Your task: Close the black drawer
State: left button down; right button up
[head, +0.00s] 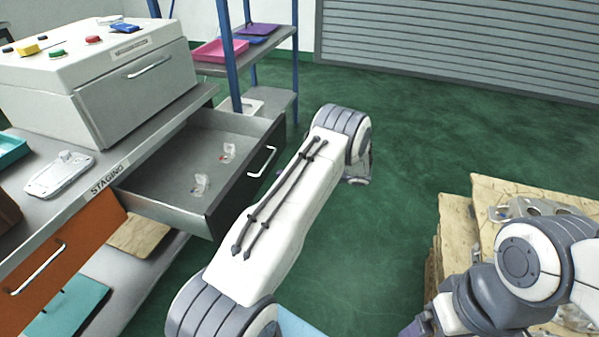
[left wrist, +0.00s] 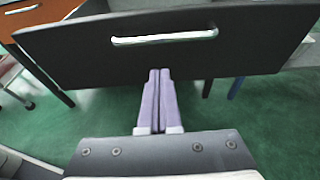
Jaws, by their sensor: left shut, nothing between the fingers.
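The black drawer (head: 240,178) is pulled out from under the grey worktop, with a silver bar handle (head: 262,161) on its front. Two small clear pieces, one with red (head: 227,153) and one nearer the front (head: 200,185), lie inside. In the left wrist view the drawer front (left wrist: 235,58) fills the upper part, with its handle (left wrist: 165,38) across it. My left gripper (left wrist: 159,74) is shut and empty, its fingertips just below the handle; I cannot tell whether they touch the front. My right gripper does not show clearly.
An orange drawer (head: 62,262) sits left of the black one, shut. A control box (head: 95,75) stands on the worktop. A blue-posted shelf (head: 233,65) stands behind. Wooden crates (head: 455,235) are at the right. Green floor between is clear.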

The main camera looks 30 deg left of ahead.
aim_at(256, 171)
pick_arm(q)
jog(key=x, duration=0.4)
jog(key=r+x, duration=0.1)
jog(key=x, duration=0.1)
jog(key=shift+s+a+f, duration=0.1)
jog(key=shift+s+a, duration=0.1)
jog(key=shift+a, duration=0.25)
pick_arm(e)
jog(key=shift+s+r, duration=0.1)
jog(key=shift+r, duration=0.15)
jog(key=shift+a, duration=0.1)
